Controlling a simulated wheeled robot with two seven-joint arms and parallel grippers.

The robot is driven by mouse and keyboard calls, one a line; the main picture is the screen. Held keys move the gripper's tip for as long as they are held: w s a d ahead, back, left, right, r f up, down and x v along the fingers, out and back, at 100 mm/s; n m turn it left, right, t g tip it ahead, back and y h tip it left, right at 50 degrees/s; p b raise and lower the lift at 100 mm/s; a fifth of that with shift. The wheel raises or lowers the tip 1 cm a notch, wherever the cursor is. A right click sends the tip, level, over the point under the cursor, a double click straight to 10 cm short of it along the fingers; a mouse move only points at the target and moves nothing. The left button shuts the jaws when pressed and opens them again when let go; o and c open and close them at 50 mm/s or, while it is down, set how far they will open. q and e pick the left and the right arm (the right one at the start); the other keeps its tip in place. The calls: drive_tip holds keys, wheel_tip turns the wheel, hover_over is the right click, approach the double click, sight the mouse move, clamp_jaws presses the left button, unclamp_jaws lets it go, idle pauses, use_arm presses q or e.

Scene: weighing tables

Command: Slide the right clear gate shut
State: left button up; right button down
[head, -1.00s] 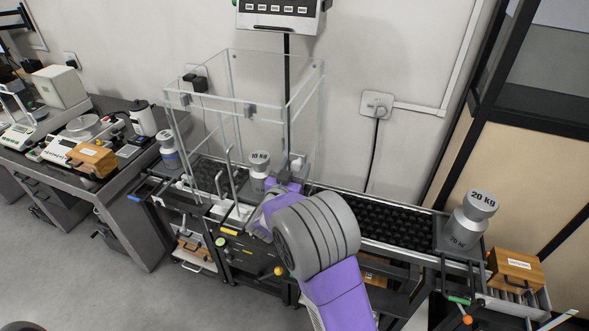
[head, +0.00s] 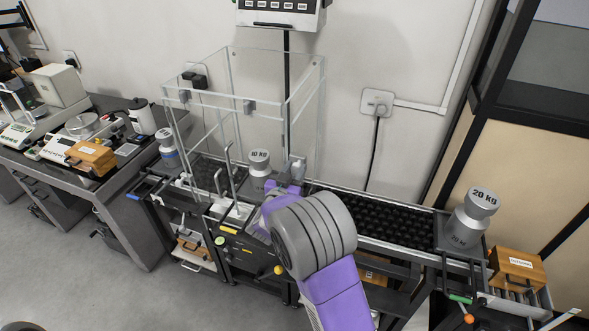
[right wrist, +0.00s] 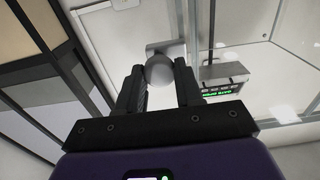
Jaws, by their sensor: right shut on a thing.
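The clear weighing enclosure (head: 243,104) stands over the middle of the conveyor, and its right clear side (head: 305,110) faces the open right belt. Exactly how far the right gate stands open is hard to tell through the transparent panels. My right gripper (head: 293,184) is at the enclosure's lower right front. In the right wrist view its fingers (right wrist: 160,88) are closed around a pale grey round-ended handle (right wrist: 159,66). The same pale handle (head: 298,169) shows just above the gripper in the head view. My left gripper is out of view.
A 10 KG weight (head: 259,168) stands within the enclosure, left of my gripper. A 20 KG weight (head: 470,220) stands at the right belt's far end, beside a wooden box (head: 517,270). The right belt (head: 375,223) between is empty. Upright grey rods (head: 230,172) stand at the enclosure's front.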

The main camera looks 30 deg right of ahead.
wheel_tip(320, 180, down, 23)
drive_tip(key=b, duration=1.4)
drive_tip(key=shift+s+a+f, duration=0.1)
drive_tip(key=shift+f, duration=0.1)
drive_tip(key=c, duration=0.8)
unclamp_jaws()
drive_tip(key=shift+r, duration=0.1)
drive_tip(key=p+v, duration=0.1)
drive_tip(key=v, duration=0.6)
drive_tip(key=shift+s+a+p, duration=0.15)
drive_tip(key=shift+p, duration=0.25)
